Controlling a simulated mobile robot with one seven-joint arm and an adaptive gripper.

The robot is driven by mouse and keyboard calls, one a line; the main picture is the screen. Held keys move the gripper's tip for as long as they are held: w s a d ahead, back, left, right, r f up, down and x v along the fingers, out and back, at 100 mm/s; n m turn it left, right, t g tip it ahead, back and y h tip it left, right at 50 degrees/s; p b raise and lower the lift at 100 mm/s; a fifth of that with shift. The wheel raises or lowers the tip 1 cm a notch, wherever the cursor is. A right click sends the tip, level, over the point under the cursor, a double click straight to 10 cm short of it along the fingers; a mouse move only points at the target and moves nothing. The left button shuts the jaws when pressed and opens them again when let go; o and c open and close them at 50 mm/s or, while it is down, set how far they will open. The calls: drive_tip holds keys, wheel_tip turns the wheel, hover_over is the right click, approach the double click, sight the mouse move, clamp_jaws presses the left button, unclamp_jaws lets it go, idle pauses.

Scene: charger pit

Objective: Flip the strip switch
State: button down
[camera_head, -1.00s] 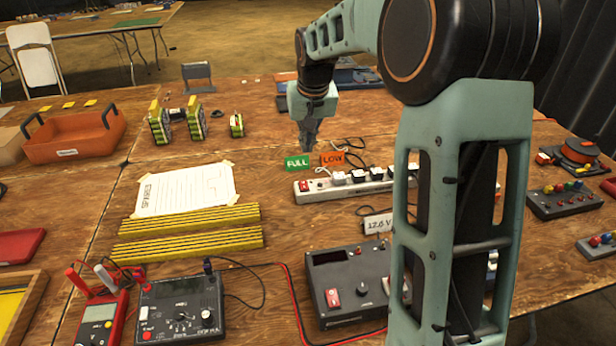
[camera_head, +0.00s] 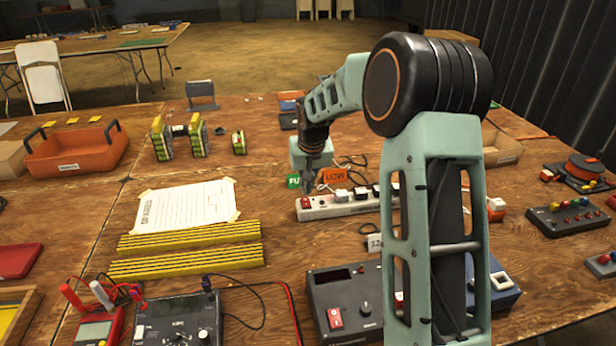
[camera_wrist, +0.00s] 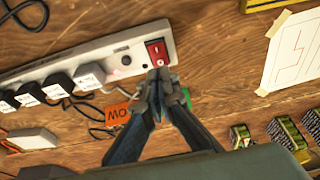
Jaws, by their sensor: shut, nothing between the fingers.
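The white power strip (camera_head: 345,205) lies on the wooden table, with several plugs along it. Its red rocker switch (camera_wrist: 157,52) sits at one end of the strip; in the head view the switch (camera_head: 305,203) is at the left end. My gripper (camera_wrist: 160,82) is shut and empty. In the wrist view its fingertips are right at the edge of the strip beside the switch; I cannot tell whether they touch it. In the head view my gripper (camera_head: 308,190) points down just over the switch end.
A green FULL card (camera_head: 293,181) and an orange LOW card (camera_head: 335,175) are just behind the strip. A dark control box (camera_head: 340,300) stands in front. A taped paper sheet (camera_head: 185,205) and yellow-black striped bars (camera_head: 190,240) lie to the left. Cables run behind the strip.

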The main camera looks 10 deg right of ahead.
sight(307, 204)
drive_tip(key=shift+w+f, duration=0.1)
drive_tip(key=shift+f, duration=1.15)
drive_tip(key=shift+f, duration=0.15)
drive_tip(key=shift+w, duration=0.2)
drive_tip(key=shift+f, duration=0.25)
drive_tip(key=shift+s+f, duration=0.1)
drive_tip(key=shift+s, duration=0.85)
